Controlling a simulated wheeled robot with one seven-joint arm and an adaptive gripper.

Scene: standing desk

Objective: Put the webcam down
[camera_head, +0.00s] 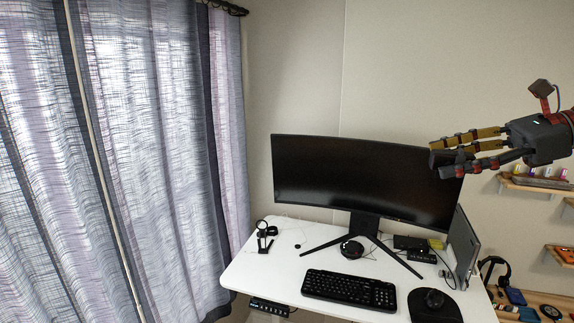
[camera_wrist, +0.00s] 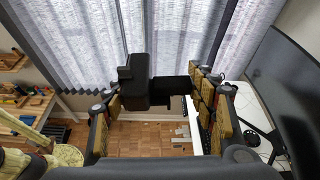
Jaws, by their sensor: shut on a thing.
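The webcam (camera_wrist: 148,80) is a small black block with a flat black piece at its side. In the wrist view it sits between the fingertips. My gripper (camera_head: 445,160) is shut on it, up in the air in front of the right end of the monitor. In the head view the webcam (camera_head: 449,157) is a dark shape between the fingers, partly hidden by them. My gripper's fingers (camera_wrist: 160,92) also show in the wrist view, either side of the webcam. The white desk (camera_head: 255,275) is well below.
A wide curved monitor (camera_head: 365,180) stands on the desk. The desk's left front is mostly bare. Wall shelves (camera_head: 535,187) are at the right.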

